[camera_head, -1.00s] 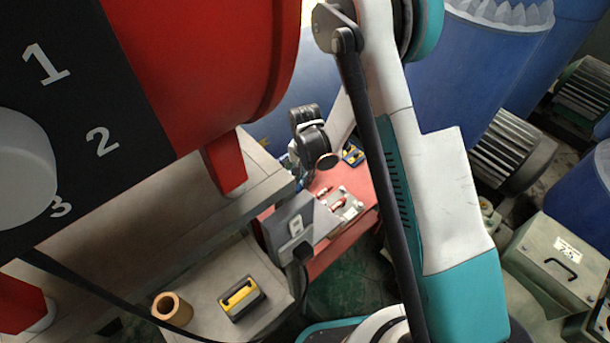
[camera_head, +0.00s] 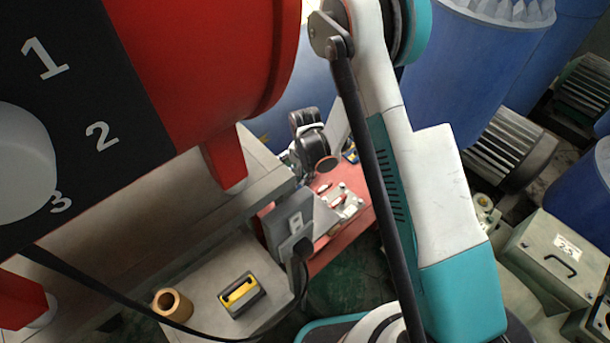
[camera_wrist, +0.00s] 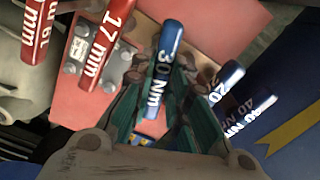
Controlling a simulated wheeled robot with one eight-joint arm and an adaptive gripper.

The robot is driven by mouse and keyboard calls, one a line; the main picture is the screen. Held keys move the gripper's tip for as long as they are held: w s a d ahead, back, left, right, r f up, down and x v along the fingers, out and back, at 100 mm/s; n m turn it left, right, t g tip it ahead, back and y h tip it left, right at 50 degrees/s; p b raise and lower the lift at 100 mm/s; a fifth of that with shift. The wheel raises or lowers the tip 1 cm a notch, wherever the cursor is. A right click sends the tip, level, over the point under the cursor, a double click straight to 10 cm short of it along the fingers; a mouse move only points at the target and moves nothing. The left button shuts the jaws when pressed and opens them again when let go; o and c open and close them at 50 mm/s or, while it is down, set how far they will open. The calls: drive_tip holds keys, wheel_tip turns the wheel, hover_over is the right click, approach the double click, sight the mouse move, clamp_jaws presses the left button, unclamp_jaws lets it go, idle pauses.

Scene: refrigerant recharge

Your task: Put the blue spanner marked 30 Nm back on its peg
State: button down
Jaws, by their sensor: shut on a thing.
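The blue spanner marked 30 Nm (camera_wrist: 168,42) is between the teal fingers of my gripper (camera_wrist: 160,76) in the wrist view. The fingers are shut on its blue handle, and its label faces the camera. Its far end and any peg for it are not clearly visible. In the head view my gripper (camera_head: 306,172) is small and partly hidden, above the red bench (camera_head: 353,226); I cannot make out the spanner there.
Red handles, one marked 17 mm (camera_wrist: 107,45), are left of the spanner in the wrist view. Blue handles marked 20 (camera_wrist: 226,82) and 40 Nm (camera_wrist: 252,110) are close on the right. A grey box (camera_head: 290,222) stands beside the red bench.

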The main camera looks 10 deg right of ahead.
drive_tip(key=c, duration=1.5)
unclamp_jaws()
drive_tip(key=shift+o, duration=0.2)
drive_tip(key=shift+r, duration=0.1)
drive_tip(key=s+d+r+n+t, duration=0.1)
drive_tip(key=d+r, duration=0.1)
drive_tip(key=r, duration=1)
drive_tip(key=s+d+r+n+t, duration=0.1)
drive_tip(key=s+r, duration=0.1)
drive_tip(key=r, duration=0.9)
drive_tip(key=s+d+r+n+t, duration=0.2)
drive_tip(key=s+d+r, duration=0.2)
drive_tip(key=s+r, duration=0.3)
drive_tip(key=s+d+r+n+t, duration=0.3)
drive_tip(key=s+d+r, duration=0.2)
drive_tip(key=s+r, duration=0.3)
drive_tip(key=s, duration=0.4)
